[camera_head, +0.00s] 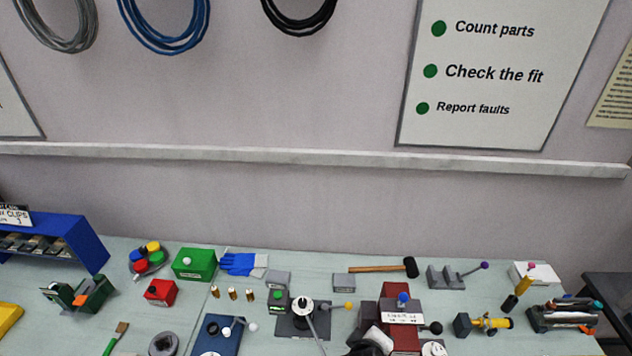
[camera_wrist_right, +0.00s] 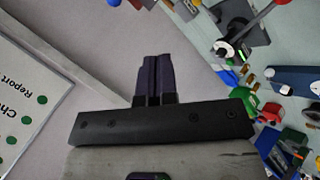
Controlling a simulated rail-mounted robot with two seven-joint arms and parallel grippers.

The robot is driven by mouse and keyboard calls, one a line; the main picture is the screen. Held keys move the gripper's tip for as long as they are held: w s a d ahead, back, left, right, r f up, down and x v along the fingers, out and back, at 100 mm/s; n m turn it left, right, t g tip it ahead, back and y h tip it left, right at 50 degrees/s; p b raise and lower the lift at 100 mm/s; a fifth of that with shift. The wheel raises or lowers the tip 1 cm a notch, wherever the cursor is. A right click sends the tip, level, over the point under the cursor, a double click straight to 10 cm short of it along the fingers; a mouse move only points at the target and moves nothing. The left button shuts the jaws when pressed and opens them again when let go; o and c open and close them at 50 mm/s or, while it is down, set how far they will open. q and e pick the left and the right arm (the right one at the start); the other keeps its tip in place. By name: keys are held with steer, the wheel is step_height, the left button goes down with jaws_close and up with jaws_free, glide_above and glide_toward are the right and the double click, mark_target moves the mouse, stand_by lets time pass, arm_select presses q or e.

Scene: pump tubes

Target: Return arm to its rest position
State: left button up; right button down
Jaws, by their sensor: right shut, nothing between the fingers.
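My right gripper (camera_wrist_right: 154,58) shows in the right wrist view as two dark fingers pressed together, with nothing between them. Its fingertips are seen against the plain grey wall and touch nothing that I can see. A black and white shape at the bottom edge of the head view may be part of my right arm; I cannot tell. My left gripper is in neither view.
The bench (camera_head: 300,262) carries a blue clip rack (camera_head: 75,235), a green box (camera_head: 194,263), blue gloves (camera_head: 243,263), a mallet (camera_head: 385,268), a dark red block fixture (camera_head: 402,312) and a lever fixture (camera_head: 303,320). Above the bench the space before the wall is clear.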

steer(key=s+d+r+m+y, duration=0.3)
steer(key=s+r+m+y, duration=0.1)
steer(key=s+m, duration=0.35)
steer(key=s+d+f+g+p, duration=0.1)
steer(key=s+d+f, duration=0.1)
steer(key=s, duration=0.5)
steer(key=s+d+f+g+p, duration=0.1)
steer(key=s+d+f+g, duration=0.1)
steer(key=s, duration=0.6)
steer(key=s+d+f+g+p, duration=0.1)
steer(key=s+d+f, duration=0.1)
steer(key=s+f, duration=0.2)
steer(key=s, duration=0.3)
steer(key=shift+s+f+n+g, duration=0.15)
steer(key=shift+n+g, duration=0.2)
steer(key=shift+g, duration=0.05)
stand_by(0.6)
